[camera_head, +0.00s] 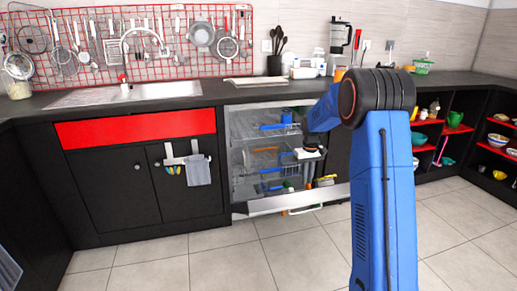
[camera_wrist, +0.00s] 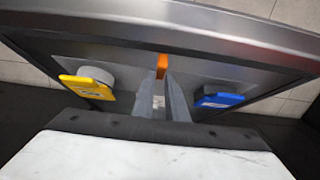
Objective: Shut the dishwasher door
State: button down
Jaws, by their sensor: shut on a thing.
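The dishwasher (camera_head: 236,150) stands open under the counter, its racks in view. Its door (camera_head: 270,204) is lowered in front, showing as a pale strip near the floor. My gripper (camera_head: 312,148) is over the opening, small and partly hidden by my arm. In the wrist view, my gripper (camera_wrist: 168,85) has its two grey fingers close together, shut on a small orange piece (camera_wrist: 162,65). The fingertips point at the door's metal inner face (camera_wrist: 220,35). What the orange piece belongs to is unclear.
A yellow item (camera_wrist: 88,86) and a blue item (camera_wrist: 221,99) flank my fingers at the door. The racks hold several items, including a blue one (camera_head: 280,126). Tiled floor (camera_head: 300,255) in front is clear. Black cabinets (camera_head: 100,190) stand left.

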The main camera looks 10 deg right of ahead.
jog(key=w+r, duration=0.7)
jog(key=w, duration=0.1)
jog(key=shift+r, duration=0.4)
dwell(0.6)
jog(key=shift+a, duration=0.1)
jog(key=c, duration=1.7)
grip_release()
notch_tip(320, 180, up, 7)
jog(key=shift+f, duration=0.1)
